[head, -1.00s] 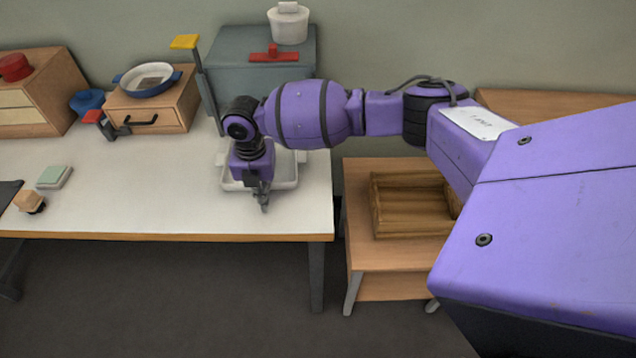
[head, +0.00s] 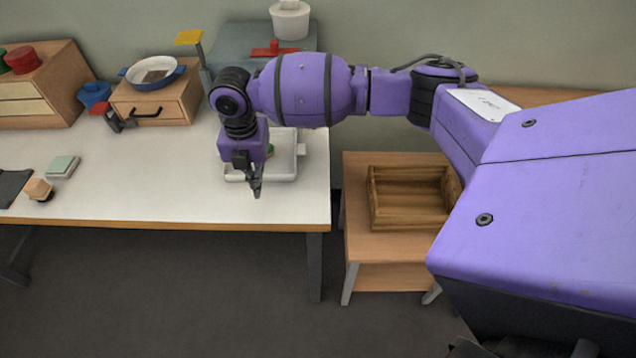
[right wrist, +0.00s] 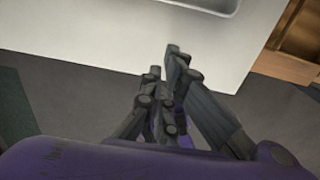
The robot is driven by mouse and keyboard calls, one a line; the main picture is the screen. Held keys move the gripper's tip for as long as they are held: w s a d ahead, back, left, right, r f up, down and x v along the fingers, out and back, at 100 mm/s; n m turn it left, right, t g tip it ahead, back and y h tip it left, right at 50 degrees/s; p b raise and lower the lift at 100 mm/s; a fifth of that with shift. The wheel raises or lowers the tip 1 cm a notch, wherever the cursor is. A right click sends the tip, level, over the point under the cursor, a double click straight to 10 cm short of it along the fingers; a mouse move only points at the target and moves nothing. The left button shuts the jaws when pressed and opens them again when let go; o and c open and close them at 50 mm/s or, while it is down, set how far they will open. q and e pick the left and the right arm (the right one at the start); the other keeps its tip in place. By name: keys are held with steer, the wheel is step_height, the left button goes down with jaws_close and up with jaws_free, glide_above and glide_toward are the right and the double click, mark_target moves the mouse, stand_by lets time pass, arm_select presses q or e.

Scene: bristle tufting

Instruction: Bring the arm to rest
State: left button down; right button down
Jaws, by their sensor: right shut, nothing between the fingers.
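My right gripper (head: 256,190) is shut and empty. It hangs pointing down from the purple right arm (head: 305,88), above the front right part of the white table, just in front of the white tray (head: 288,173). In the right wrist view its dark fingers (right wrist: 172,60) are together, with the table top and the floor behind them. The tray's edge (right wrist: 215,6) shows at the top of that view. My left gripper is not seen.
A wooden crate (head: 412,227) stands on a low wooden stand right of the table (head: 150,205). A grey box (head: 235,42) carries a white pot (head: 290,20) behind the arm. A wooden brush block (head: 38,189) and a green pad (head: 63,167) lie at left. The table's front middle is clear.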

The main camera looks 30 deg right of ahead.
steer(key=w+a+r+m+t+y, duration=0.3)
steer(key=w+a+r+m+t, duration=0.25)
steer(key=w+a, duration=0.25)
steer(key=s+a+f+m+t+y+p, duration=0.1)
steer(key=s+a+f+m+t+y, duration=0.3)
steer(key=a+m, duration=0.4)
arm_select(q)
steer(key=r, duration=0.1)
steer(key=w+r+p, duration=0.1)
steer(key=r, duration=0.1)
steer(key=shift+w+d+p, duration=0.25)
steer(key=shift+p, duration=0.1)
arm_select(e)
steer(key=s+d+f+m+h, duration=0.2)
steer(key=s+d+f+m, duration=0.3)
steer(key=s, duration=0.7)
steer(key=s+d+f+m+h, duration=0.2)
steer(key=s+d+f+m, duration=0.3)
steer(key=s, duration=0.8)
steer(key=s+d+f+m+h, duration=0.2)
steer(key=s+d+f+m, duration=0.3)
steer(key=s+d+f, duration=0.4)
steer(key=s+g, duration=0.1)
steer(key=s, duration=0.2)
steer(key=shift+s+d+f+h, duration=0.2)
steer(key=shift+f+h, duration=0.1)
steer(key=shift+f, duration=0.1)
